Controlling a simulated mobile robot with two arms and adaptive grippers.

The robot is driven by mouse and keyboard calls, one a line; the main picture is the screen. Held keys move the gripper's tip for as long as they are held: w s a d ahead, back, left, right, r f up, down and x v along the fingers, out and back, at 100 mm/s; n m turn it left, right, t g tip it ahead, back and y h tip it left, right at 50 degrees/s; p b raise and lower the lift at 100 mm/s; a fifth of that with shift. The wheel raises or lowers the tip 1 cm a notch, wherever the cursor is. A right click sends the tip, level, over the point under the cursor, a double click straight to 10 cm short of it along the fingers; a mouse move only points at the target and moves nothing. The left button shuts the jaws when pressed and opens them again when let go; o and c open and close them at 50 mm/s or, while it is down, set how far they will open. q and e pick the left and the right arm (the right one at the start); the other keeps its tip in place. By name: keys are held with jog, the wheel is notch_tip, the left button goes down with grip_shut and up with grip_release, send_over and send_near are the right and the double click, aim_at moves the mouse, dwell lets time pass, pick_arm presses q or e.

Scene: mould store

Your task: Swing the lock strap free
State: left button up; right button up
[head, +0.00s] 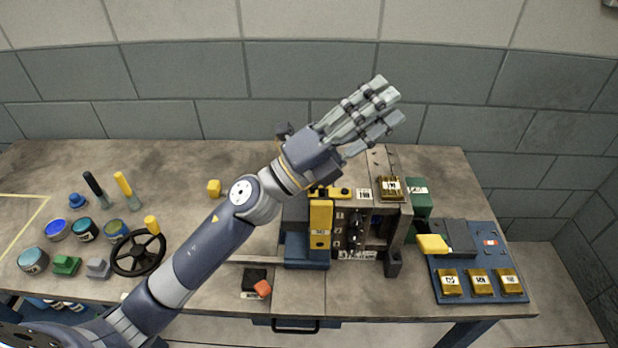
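A mould block (370,235) of grey and dark plates stands on the bench right of centre. A yellow strap (320,226) with a small label lies upright along its left front. A shorter yellow bar (338,193) lies across the top; I cannot tell for sure which of the two is the lock strap. My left gripper (388,101) is a hand with its fingers stretched out, open and empty. It is above and behind the mould in the picture, apart from the strap. My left forearm hides the bench and perhaps part of the mould's left side. My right gripper is not in view.
A blue tray (475,285) with brass blocks and a dark, yellow-handled piece (452,240) lies to the right. A black block with a red knob (255,284) lies in front.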

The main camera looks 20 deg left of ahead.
pick_arm(q)
jog(key=s+d+f+m+g+h, duration=0.1)
jog(key=s+d+f+m+g, duration=0.1)
jog(key=d+m+g, duration=0.55)
jog(key=m+g+y, duration=0.5)
jog(key=m+y, duration=0.3)
jog(key=y, duration=0.8)
send_near(330, 188)
jog(key=s+a+r, duration=0.3)
jog(key=a+r, duration=0.2)
jog(key=p+x, duration=0.1)
jog(key=x, duration=0.4)
jog(key=p+x, duration=0.1)
jog(key=x, duration=0.5)
jog(key=shift+d+r+p, duration=0.1)
jog(key=shift+d+p, duration=0.1)
jog(key=shift+p, duration=0.15)
grip_shut()
